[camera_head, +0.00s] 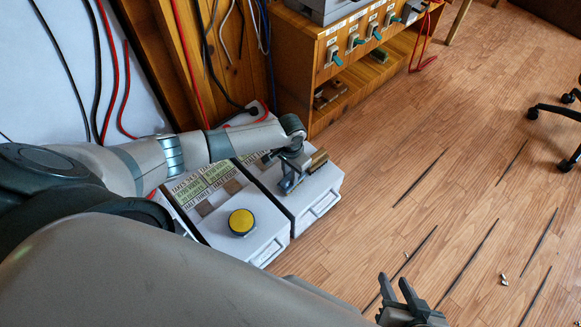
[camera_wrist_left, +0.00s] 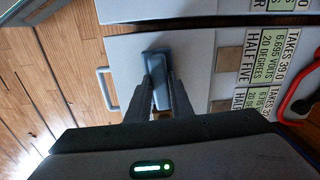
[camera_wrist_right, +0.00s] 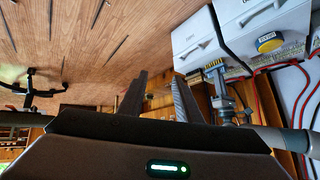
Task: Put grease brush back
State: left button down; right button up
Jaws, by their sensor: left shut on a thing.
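My left gripper (camera_head: 292,172) is shut on what looks like the grease brush, over the farther white box. In the left wrist view a dark blue-grey block (camera_wrist_left: 157,62) of it shows between the fingertips, over the box's pale top. A yellow-brown, bristle-like part (camera_head: 318,160) shows beside the gripper in the head view, and also in the right wrist view (camera_wrist_right: 214,63). I cannot tell whether the held thing touches the box. My right gripper (camera_head: 404,296) is open and empty above the floor, away from the boxes; its parted fingers show in the right wrist view (camera_wrist_right: 160,95).
The farther white box (camera_head: 322,197) and a nearer white box (camera_head: 262,247) with a yellow round cap (camera_head: 241,221) stand side by side, with labels on top. A wooden cabinet (camera_head: 300,55) with labelled switches stands behind. Open wooden floor lies right; a chair (camera_head: 565,110) is farther off.

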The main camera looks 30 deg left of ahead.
pick_arm(q)
jog(key=shift+f, duration=0.1)
jog(key=c, duration=1.5)
grip_release()
jog(key=shift+r, duration=0.7)
notch_tip(320, 180, up, 16)
jog(key=p, duration=0.4)
pick_arm(e)
jog(key=s+d+g, duration=0.1)
jog(key=s+d+f+g+h, duration=0.1)
jog(key=d, duration=0.1)
jog(key=s+d+h, duration=0.1)
jog(key=d, duration=0.1)
jog(key=shift+f+g, duration=0.15)
jog(key=shift+g, duration=0.25)
jog(key=shift+w, duration=0.1)
